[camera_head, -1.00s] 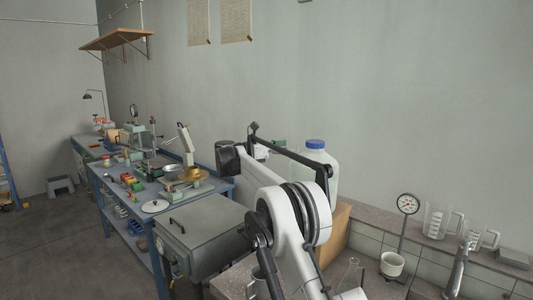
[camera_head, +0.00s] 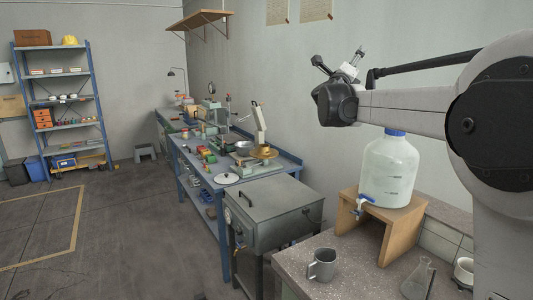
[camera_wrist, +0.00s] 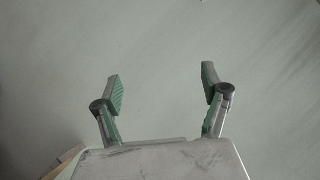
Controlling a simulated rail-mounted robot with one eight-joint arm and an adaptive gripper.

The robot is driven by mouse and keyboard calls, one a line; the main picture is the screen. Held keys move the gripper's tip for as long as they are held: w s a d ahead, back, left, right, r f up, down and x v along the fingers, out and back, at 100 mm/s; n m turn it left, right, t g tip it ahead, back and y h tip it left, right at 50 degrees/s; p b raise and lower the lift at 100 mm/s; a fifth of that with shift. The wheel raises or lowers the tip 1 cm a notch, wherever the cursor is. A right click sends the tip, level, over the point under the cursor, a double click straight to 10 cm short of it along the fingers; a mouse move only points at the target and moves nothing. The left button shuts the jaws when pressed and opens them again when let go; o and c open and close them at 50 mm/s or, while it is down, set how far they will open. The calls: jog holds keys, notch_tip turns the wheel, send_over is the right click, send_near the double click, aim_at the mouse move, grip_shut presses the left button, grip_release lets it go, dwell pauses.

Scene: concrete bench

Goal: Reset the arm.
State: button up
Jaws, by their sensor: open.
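My gripper (camera_head: 340,68) is raised high in the head view, in front of the grey wall and above the bench. My white arm stretches in from the right edge to reach it. In the wrist view my gripper (camera_wrist: 161,80) has its two green-padded fingers spread well apart. Nothing is between them, and only plain grey wall shows beyond.
A blue-capped jug (camera_head: 389,170) on a wooden stand (camera_head: 383,228) is below my arm. A grey mug (camera_head: 322,265) and a flask (camera_head: 417,279) stand on the bench (camera_head: 352,270). A grey metal box (camera_head: 268,213) is left of it. The floor at left is clear.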

jog(key=s+a+f+n+g+y, duration=0.1)
jog(key=s+a+f+n+y, duration=0.25)
jog(key=s+n, duration=0.3)
jog(key=s+a+f+n+y, duration=0.3)
jog(key=s+a+n+y, duration=0.15)
jog(key=s+n, duration=0.2)
jog(key=s+a+f+n+g+y, duration=0.1)
jog(key=s+a+f+n+y, duration=0.2)
jog(key=s+n+y, duration=0.3)
jog(key=s+d+f+n+g+h, duration=0.1)
jog(key=s+f+n+g, duration=0.3)
jog(key=s+f, duration=1.1)
jog(key=s+d+f+n+g+h+b, duration=0.1)
jog(key=s+f+n+g, duration=0.4)
jog(key=s+f, duration=1.1)
jog(key=s+d+n, duration=0.1)
jog(key=s+n, duration=0.1)
jog(key=s, duration=0.1)
jog(key=shift+s+d+f+n+g+h, duration=0.25)
jog(key=shift+s+f+n+g+h, duration=0.05)
